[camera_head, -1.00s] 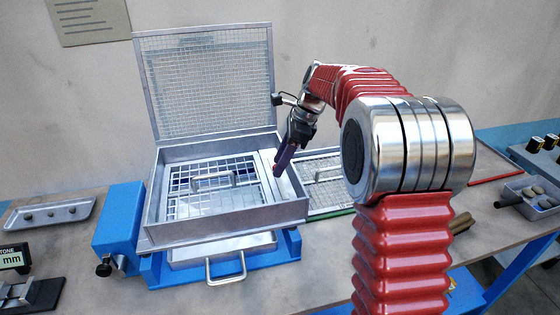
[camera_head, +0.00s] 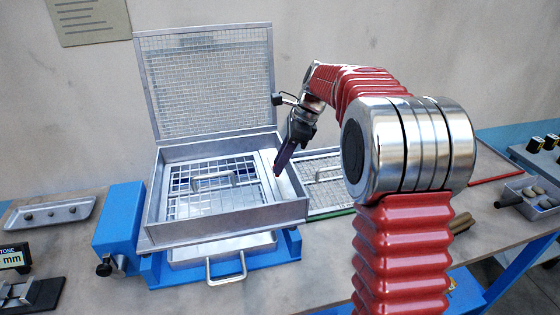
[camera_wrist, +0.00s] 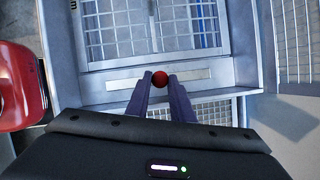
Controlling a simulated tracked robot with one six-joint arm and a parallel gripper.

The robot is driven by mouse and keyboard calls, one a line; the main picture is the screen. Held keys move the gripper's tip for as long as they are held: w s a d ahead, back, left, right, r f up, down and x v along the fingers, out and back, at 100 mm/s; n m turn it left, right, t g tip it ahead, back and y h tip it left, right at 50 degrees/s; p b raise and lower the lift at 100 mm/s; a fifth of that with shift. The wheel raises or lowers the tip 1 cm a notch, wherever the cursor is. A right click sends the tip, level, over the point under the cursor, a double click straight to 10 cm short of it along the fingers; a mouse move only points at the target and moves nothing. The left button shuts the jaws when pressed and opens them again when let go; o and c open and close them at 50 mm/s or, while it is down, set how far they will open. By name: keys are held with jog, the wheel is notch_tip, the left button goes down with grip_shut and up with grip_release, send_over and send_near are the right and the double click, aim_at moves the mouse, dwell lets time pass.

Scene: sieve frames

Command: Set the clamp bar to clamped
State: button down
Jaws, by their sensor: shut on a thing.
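A red round knob (camera_wrist: 160,78) sits between the tips of my gripper (camera_wrist: 160,82) in the wrist view, and the fingers are shut on it. In the head view my gripper (camera_head: 279,170) reaches down into the right side of the open metal box (camera_head: 225,222), and its fingers largely hide the knob. A pale metal strip, which looks like the clamp bar (camera_wrist: 125,84), runs along the edge of the mesh frame (camera_head: 205,205) under the knob. How the knob joins the strip is hidden.
A mesh lid (camera_head: 208,80) stands raised at the back of the box. A blue base (camera_head: 120,225) carries the box, with a handled tray (camera_head: 225,247) below. Another mesh frame (camera_head: 330,190) lies to the right. A stone tray (camera_head: 50,215) is at far left.

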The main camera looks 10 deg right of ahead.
jog(key=shift+a, duration=2.3)
jog(key=c, duration=1.5)
grip_release()
jog(key=shift+c, duration=0.2)
jog(key=shift+d, duration=0.1)
jog(key=v, duration=1.3)
jog(key=shift+d+r, duration=0.2)
jog(key=shift+r, duration=0.05)
